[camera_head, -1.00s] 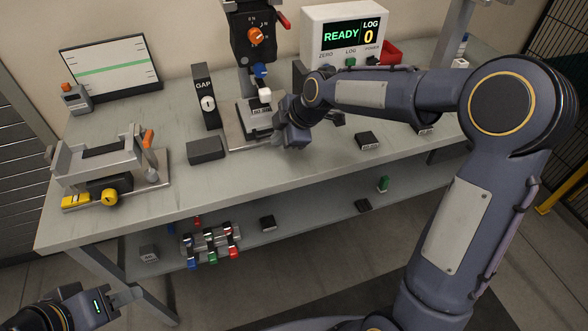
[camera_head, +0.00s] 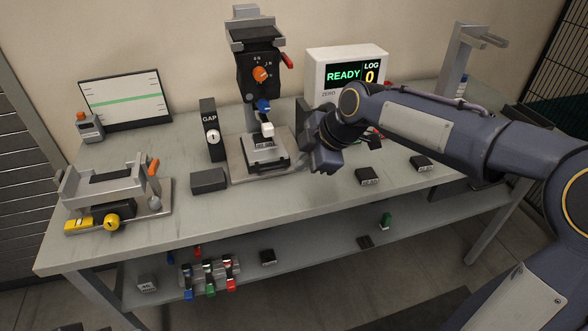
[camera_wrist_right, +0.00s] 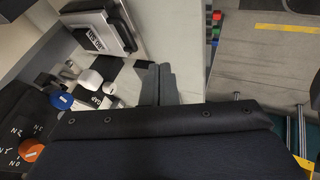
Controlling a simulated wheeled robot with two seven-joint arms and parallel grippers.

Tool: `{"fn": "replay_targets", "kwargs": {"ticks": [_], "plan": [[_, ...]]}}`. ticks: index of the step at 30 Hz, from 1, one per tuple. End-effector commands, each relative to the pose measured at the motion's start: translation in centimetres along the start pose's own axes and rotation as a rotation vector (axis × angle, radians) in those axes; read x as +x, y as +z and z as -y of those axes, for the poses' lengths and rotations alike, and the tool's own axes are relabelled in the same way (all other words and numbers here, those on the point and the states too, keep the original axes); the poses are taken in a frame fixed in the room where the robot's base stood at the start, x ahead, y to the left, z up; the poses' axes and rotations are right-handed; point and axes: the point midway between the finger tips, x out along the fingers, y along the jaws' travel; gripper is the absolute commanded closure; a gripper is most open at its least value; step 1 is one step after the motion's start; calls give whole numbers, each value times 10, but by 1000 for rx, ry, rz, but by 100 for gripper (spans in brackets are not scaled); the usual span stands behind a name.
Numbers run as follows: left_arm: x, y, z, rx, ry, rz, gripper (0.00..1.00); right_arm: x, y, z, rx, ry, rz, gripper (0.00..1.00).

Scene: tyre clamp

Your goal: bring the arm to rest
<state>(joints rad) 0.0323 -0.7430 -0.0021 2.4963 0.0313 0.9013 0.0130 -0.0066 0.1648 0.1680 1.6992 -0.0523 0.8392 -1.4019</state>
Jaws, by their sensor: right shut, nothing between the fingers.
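My right arm comes in from the right in the head view. Its gripper (camera_head: 320,160) hangs just right of the press base, and the wrist hides part of the display's lower edge. In the right wrist view its fingers (camera_wrist_right: 160,82) are together with nothing between them. The press (camera_head: 258,75) has an orange knob, a blue part and a white tip, above a dark block (camera_head: 268,166) on its base. The press parts also show at the left of the wrist view, including the orange knob (camera_wrist_right: 31,149). My left gripper is out of view.
A READY display (camera_head: 345,72) stands behind my right wrist. A GAP gauge (camera_head: 211,130), a dark block (camera_head: 208,181) and a clamp fixture (camera_head: 110,185) are left on the bench. Dark blocks (camera_head: 368,176) lie to the right. Coloured clips (camera_head: 209,276) sit on the lower shelf. The bench front is largely clear.

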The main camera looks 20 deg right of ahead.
Motion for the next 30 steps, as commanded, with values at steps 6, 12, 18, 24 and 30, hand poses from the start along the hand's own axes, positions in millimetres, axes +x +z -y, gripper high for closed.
{"fn": "replay_targets", "kwargs": {"ticks": [6,12,18,24,30], "plan": [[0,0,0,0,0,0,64,-10,0,1,5,0,0,100],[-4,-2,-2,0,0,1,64,-44,14,38,263,18,26,100],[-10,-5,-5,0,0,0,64,-88,40,136,887,59,43,100],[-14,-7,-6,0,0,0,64,-93,51,219,1416,81,16,100],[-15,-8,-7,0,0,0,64,-88,53,250,1633,80,-3,100]]}}
